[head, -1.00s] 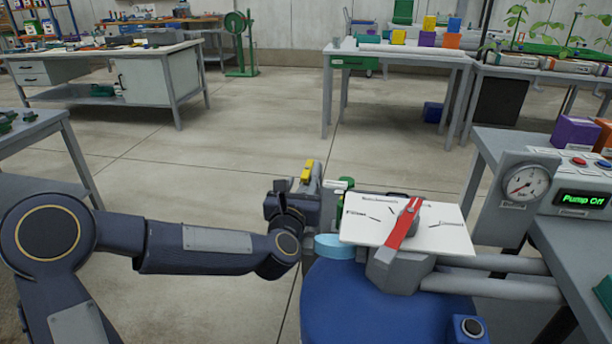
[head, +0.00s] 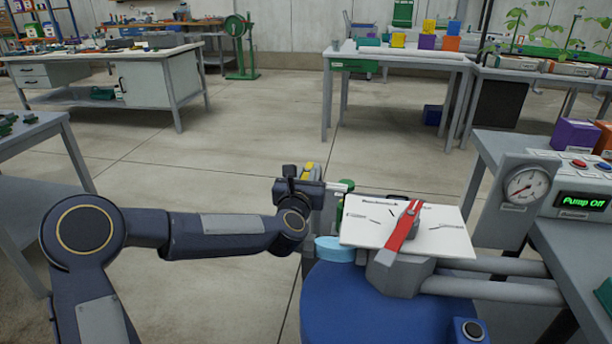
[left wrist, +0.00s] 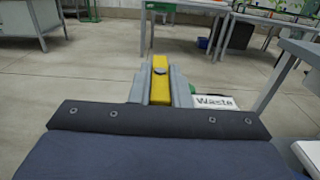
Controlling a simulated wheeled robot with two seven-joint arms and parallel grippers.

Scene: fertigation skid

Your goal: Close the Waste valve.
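A yellow lever handle (left wrist: 160,80) points away from me in the left wrist view, with a dark bolt on it. A white label reading "Waste" (left wrist: 214,102) is just right of it. In the head view only a bit of the yellow handle (head: 307,168) shows behind my wrist. My left gripper (left wrist: 160,90) has its grey fingers along both sides of the handle, with no clear gap. The valve body under the handle is hidden by my gripper. My right gripper is in neither view.
A white dial plate (head: 440,238) with a red pointer (head: 404,228) stands right of my left gripper, above a blue tank (head: 350,310). A gauge (head: 527,186) and "Pump Off" display (head: 583,201) are farther right. Open floor lies beyond.

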